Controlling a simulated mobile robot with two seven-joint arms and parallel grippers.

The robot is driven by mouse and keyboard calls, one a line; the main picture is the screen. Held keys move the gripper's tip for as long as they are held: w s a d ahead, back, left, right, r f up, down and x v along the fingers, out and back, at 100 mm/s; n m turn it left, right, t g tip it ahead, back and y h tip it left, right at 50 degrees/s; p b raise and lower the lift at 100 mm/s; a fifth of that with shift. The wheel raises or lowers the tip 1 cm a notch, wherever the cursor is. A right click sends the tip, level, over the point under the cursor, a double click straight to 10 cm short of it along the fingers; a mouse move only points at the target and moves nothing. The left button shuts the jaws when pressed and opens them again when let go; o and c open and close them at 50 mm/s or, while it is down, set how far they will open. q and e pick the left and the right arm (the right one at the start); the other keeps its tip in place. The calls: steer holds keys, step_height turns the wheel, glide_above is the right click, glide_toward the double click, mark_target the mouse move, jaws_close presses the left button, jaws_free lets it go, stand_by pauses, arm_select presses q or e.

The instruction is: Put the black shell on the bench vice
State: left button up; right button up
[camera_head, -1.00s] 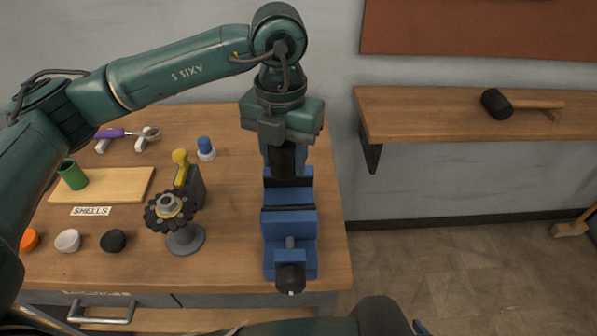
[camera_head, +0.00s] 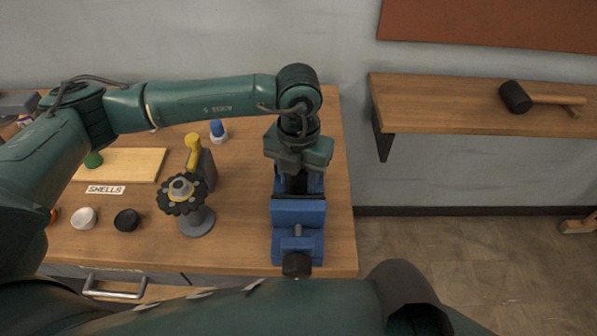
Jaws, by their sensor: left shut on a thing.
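My left gripper (camera_head: 298,168) points down over the rear of the blue bench vice (camera_head: 298,240). It is shut on the black shell (camera_head: 296,184), a dark upright tube. Only a small part of the shell shows below the gripper, at the vice's rear jaw. I cannot tell whether it touches the vice, because the gripper and front jaw hide its lower end. The vice stands at the bench's right end with its handle towards me. My right gripper is out of view.
A wall shelf (camera_head: 440,105) bears a mallet (camera_head: 517,97).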

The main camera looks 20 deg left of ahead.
arm_select(q)
steer(key=shift+f, duration=0.1)
steer(key=o, duration=1.2)
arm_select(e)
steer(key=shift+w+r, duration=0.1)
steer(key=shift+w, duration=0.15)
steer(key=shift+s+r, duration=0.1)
arm_select(q)
steer(key=shift+r, duration=0.35)
step_height(320, 180, up, 12)
steer(key=shift+f+b, duration=0.15)
steer(key=shift+b, duration=0.75)
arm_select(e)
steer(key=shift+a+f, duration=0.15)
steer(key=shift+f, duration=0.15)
